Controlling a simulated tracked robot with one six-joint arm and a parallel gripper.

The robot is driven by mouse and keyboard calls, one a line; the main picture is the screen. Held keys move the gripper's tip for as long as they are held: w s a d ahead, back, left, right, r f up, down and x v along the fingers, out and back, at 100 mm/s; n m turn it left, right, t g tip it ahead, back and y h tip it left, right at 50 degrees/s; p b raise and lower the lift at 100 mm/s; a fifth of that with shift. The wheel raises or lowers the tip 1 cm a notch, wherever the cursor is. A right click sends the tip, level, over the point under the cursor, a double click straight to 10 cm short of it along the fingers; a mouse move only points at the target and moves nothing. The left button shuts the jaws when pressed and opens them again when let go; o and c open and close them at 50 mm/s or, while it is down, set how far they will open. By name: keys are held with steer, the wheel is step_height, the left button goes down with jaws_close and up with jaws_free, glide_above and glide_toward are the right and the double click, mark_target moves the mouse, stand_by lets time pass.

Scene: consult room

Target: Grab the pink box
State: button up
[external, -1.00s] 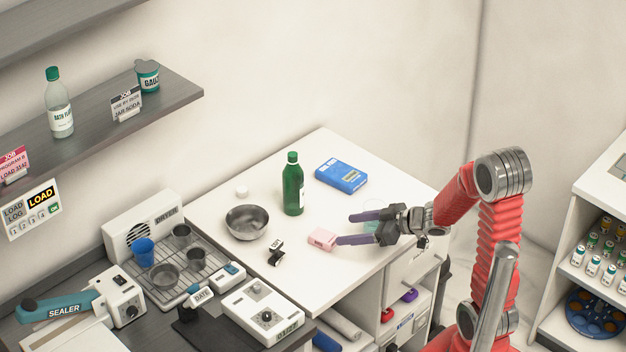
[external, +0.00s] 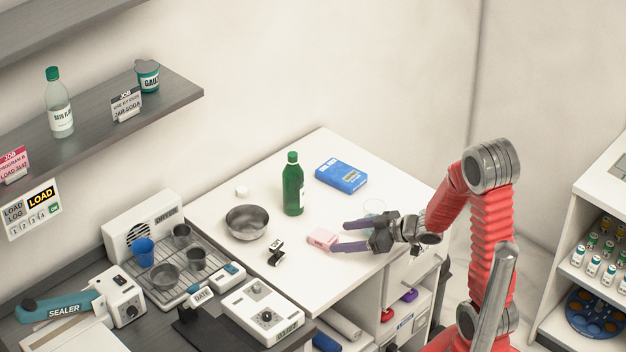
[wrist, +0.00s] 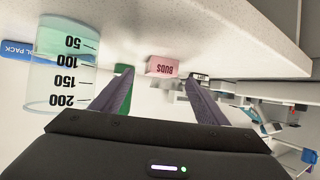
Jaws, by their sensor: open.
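The pink box (external: 322,238), small and lying near the front edge of the white table, shows in the external view. In the wrist view it is the pink box marked BUDS (wrist: 162,66), seen upside down between the two finger lines. My gripper (external: 340,236) has its purple fingers spread, with the tips close to the box's right side. In the wrist view my gripper (wrist: 157,76) has nothing between its fingers at their near part. I cannot tell whether a fingertip touches the box.
A clear graduated beaker (wrist: 62,70) stands close beside one finger; it also shows behind my gripper (external: 374,206). A green bottle (external: 293,188), a blue pack (external: 341,175), a metal bowl (external: 246,222) and a small black-and-white item (external: 275,254) stand around the box.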

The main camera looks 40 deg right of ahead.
mark_target(332, 238)
steer(key=shift+x, duration=2.95)
steer(key=c, duration=1.3)
steer(key=shift+r, duration=0.1)
steer(key=shift+r, duration=4.95)
